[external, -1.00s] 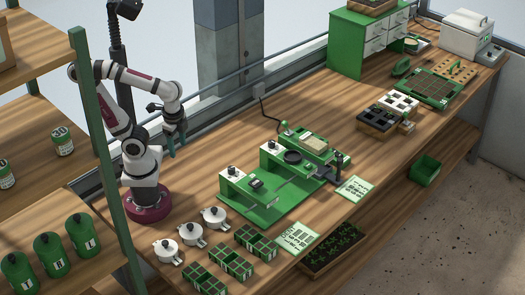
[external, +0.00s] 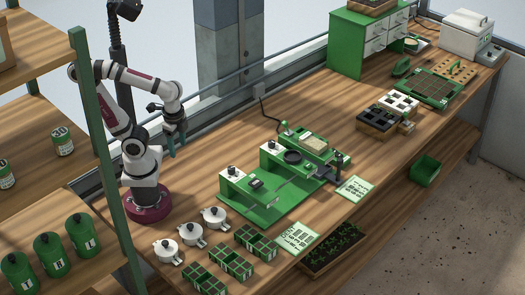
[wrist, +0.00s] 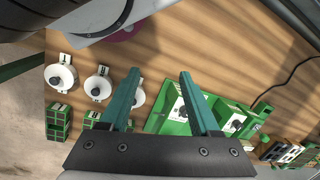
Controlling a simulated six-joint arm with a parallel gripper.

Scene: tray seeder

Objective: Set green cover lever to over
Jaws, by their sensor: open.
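The green tray seeder (external: 262,205) stands in the middle of the wooden bench, with white control plates on its green blocks. Green-knobbed levers show at its back (external: 284,125) and at its right end (external: 339,158); I cannot tell for sure which is the cover lever. My gripper (external: 176,149) is raised at the bench's back left, well away from the seeder. Its two teal fingers (wrist: 160,75) are apart with nothing between them.
White lidded pots (external: 192,234) and green cell trays (external: 230,260) stand at the front left. Printed cards (external: 298,238) lie at the front edge. A green drawer cabinet (external: 362,45) stands at the back. Bare bench lies between my gripper and the seeder.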

